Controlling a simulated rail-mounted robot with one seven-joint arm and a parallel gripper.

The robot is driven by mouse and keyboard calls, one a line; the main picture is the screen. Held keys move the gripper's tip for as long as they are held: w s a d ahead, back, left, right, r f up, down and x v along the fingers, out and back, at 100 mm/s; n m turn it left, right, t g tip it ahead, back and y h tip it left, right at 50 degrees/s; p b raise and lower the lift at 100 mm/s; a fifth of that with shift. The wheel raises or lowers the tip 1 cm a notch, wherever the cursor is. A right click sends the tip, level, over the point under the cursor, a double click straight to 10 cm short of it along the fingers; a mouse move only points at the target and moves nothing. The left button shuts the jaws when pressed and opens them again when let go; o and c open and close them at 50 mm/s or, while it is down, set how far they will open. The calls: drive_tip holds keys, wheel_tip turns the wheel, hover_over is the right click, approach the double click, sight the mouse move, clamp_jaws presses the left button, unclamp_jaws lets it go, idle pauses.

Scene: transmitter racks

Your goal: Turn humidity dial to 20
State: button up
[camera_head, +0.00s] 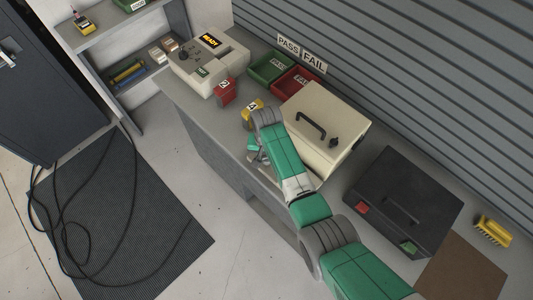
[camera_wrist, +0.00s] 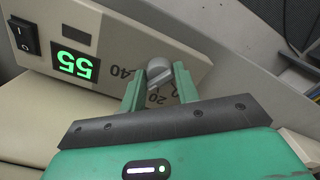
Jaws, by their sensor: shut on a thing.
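The humidity dial (camera_wrist: 158,70) is a grey knob on the beige front panel (camera_wrist: 108,51) in the wrist view. My gripper (camera_wrist: 157,78) has its two green fingers on either side of the knob and is shut on it. A "40" mark shows left of the knob and a "20" mark below it, partly between the fingers. The fingers hide part of the scale. A green display (camera_wrist: 75,66) on the panel reads 55, upside down in this view. In the head view my gripper (camera_head: 257,150) is at the front of the cream box (camera_head: 328,125); the dial is hidden there.
A black rocker switch (camera_wrist: 23,36) sits beside the display. In the head view, a yellow block (camera_head: 253,110) and a red block (camera_head: 225,92) stand left of the box. Green (camera_head: 256,79) and red (camera_head: 277,88) trays lie behind, and a black case (camera_head: 390,213) stands right.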

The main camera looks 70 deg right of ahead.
drive_tip(key=n+p, duration=0.1)
drive_tip(key=n, duration=0.4)
drive_tip(key=shift+r+n, duration=0.1)
drive_tip(key=shift+n, duration=0.2)
drive_tip(key=shift+n+p, duration=0.35)
drive_tip(key=shift+n, duration=1.65)
drive_tip(key=o, duration=0.9)
drive_tip(key=shift+o, duration=0.2)
wheel_tip(320, 180, up, 8)
drive_tip(key=shift+f+p, duration=0.15)
drive_tip(key=shift+p, duration=0.4)
